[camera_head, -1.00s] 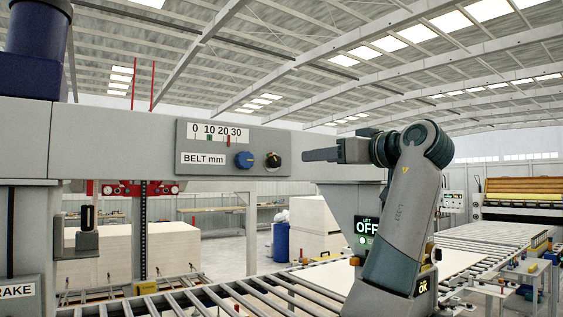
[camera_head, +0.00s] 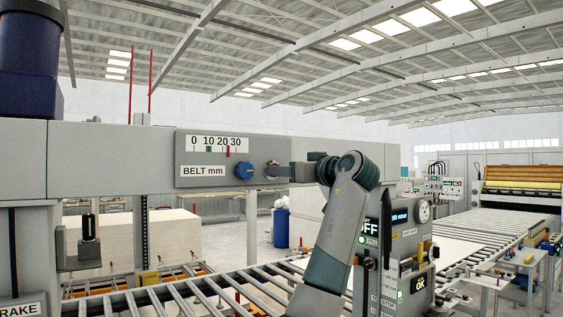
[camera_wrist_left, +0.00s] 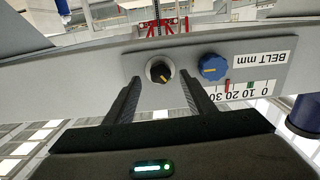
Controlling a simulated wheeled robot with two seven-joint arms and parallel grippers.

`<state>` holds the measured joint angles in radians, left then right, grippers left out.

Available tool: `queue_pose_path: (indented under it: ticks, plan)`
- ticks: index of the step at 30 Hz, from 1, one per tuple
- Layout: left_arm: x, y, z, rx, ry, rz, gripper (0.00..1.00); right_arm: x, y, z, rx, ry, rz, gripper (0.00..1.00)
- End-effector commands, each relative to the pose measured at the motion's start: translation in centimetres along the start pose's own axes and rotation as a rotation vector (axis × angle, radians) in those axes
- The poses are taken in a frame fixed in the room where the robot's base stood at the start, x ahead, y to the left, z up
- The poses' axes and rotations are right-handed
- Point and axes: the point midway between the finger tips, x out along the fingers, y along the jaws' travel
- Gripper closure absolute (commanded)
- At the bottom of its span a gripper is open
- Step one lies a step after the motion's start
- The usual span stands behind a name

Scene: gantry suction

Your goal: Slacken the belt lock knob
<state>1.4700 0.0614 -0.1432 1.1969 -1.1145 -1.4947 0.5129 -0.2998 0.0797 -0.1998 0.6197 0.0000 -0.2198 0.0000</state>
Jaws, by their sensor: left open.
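The belt panel (camera_head: 205,158) is on the grey gantry beam. It carries a blue knob (camera_head: 244,170) with a yellow mark, and right of it a black knob (camera_head: 270,166), partly hidden by my gripper in the head view. The wrist view, upside down, shows the black knob (camera_wrist_left: 160,70) with its yellow pointer and the blue knob (camera_wrist_left: 211,67) beside it. No label on the black knob is readable. My left gripper (camera_wrist_left: 161,84) is open, its fingertips on either side of the black knob's near edge; contact cannot be told. My right gripper is not in view.
The scale above the knobs (camera_head: 218,145) has a green mark near 10 and a red mark near 20–30. A roller conveyor (camera_head: 190,292) runs below. An instrument box (camera_head: 408,235) with a lit OFF display stands right of my arm.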

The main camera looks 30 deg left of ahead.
Motion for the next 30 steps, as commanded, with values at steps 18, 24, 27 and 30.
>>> queue_pose_path:
  ticks: [18, 24, 27, 30]
  plan:
    - [2.5, 0.0, 0.1, 0.000, 0.000, 0.000, 0.51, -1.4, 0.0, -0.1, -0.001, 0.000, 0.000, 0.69]
    - [2.5, 0.0, 0.0, 0.000, 0.000, 0.000, 0.92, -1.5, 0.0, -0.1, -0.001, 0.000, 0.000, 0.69]
    - [2.5, 0.0, 0.0, -0.001, 0.000, 0.000, 0.92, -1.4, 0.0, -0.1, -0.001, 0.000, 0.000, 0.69]
    - [2.5, 0.0, 0.1, -0.007, 0.000, 0.000, 0.92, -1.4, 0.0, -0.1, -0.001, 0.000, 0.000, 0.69]
